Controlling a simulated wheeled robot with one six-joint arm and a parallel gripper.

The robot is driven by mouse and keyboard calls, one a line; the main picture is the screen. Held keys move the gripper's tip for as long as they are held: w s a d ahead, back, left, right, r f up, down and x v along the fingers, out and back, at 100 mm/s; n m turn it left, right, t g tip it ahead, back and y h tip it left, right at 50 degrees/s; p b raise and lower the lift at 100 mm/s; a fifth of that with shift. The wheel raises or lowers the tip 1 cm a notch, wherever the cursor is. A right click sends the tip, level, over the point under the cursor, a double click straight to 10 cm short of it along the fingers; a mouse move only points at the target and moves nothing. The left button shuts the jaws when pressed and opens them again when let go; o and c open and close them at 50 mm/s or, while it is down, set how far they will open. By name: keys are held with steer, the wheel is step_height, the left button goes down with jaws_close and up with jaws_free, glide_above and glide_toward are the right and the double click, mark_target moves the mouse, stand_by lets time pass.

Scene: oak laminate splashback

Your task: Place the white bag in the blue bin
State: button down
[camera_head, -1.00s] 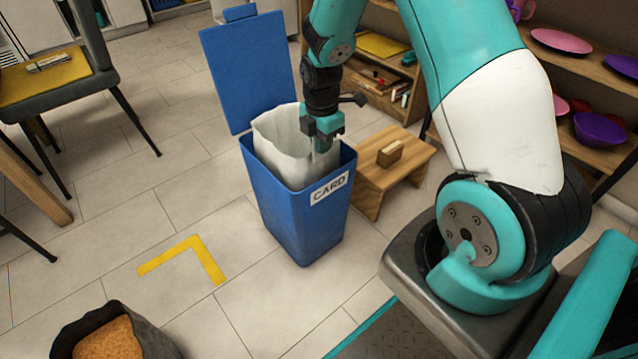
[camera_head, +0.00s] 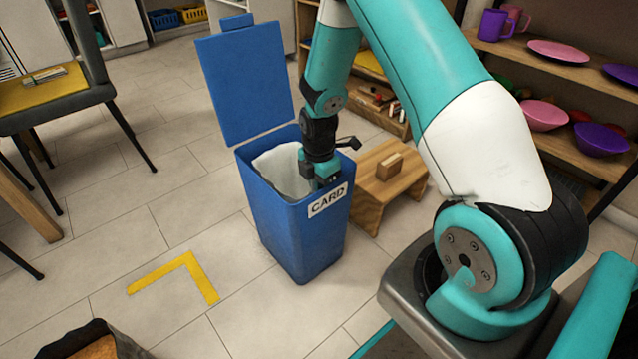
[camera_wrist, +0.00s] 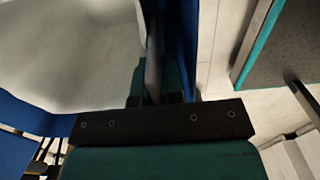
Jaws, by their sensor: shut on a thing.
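The blue bin (camera_head: 290,240), labelled CARD, stands on the floor with its lid (camera_head: 245,80) swung up at the back. The white bag (camera_head: 280,168) is down inside the bin, its upper part showing just below the rim; its lower part is hidden by the walls. My gripper (camera_head: 318,183) points down at the bin's front right inner side, its fingertips at about rim level. It is shut on the white bag's edge. In the wrist view the bag (camera_wrist: 70,50) fills the upper left, next to the fingers (camera_wrist: 155,80) and the blue bin wall (camera_wrist: 183,40).
A wooden step stool (camera_head: 385,185) stands close to the right of the bin. Shelves with bowls and plates (camera_head: 565,105) are at the right. A yellow corner mark (camera_head: 180,270) lies on open floor to the left. A grey chair (camera_head: 60,95) is further left.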

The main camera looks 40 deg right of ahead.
steer(key=shift+f, duration=0.55)
steer(key=c, duration=1.5)
jaws_free()
step_height(320, 180, up, 13)
steer(key=p, duration=0.5)
steer(key=s+a+r+m+y, duration=0.1)
steer(key=s+a+r+m, duration=0.2)
steer(key=a+r, duration=0.4)
steer(key=s+a+r+m+y, duration=0.1)
steer(key=s+a+r+m, duration=0.15)
steer(key=a+r, duration=0.35)
steer(key=s+a+r+m, duration=0.2)
steer(key=s+a+r, duration=0.1)
steer(key=s, duration=0.2)
steer(key=s+a+r+m+y, duration=0.1)
steer(key=s+a+r+m, duration=0.1)
steer(key=s, duration=0.4)
steer(key=s+a+r+m+y, duration=0.1)
steer(key=s+a+r+m, duration=0.1)
steer(key=s+a+r, duration=0.1)
steer(key=shift+s+a+r, duration=0.2)
steer(key=shift+s+a, duration=0.2)
steer(key=shift+s, duration=0.3)
steer(key=shift+s+a+r, duration=0.15)
steer(key=shift+s+a, duration=0.25)
steer(key=shift+s, duration=0.3)
